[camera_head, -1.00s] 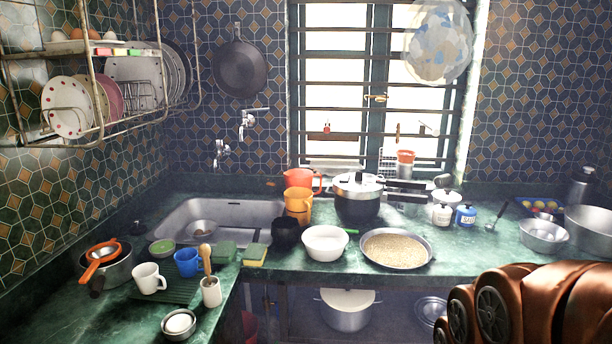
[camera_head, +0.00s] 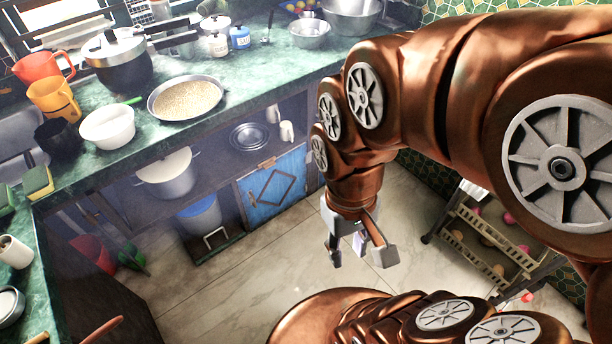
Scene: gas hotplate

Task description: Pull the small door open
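The small door (camera_head: 274,189) is a blue panel with a dark diamond-shaped trim, low in the cabinet under the counter. It looks closed in its frame. My gripper (camera_head: 358,257) hangs to the right of the door in the picture, over the pale floor, pointing down. Its fingers are spread apart with nothing between them. It appears apart from the door. No separate handle on the door can be made out clearly.
The green counter (camera_head: 262,76) runs above the door and holds a pan of grain (camera_head: 186,98). A lidded pot (camera_head: 170,174) and a blue bucket (camera_head: 201,214) stand left of the door. A wheeled rack (camera_head: 490,238) stands at the right. Floor (camera_head: 255,270) is clear ahead of the door.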

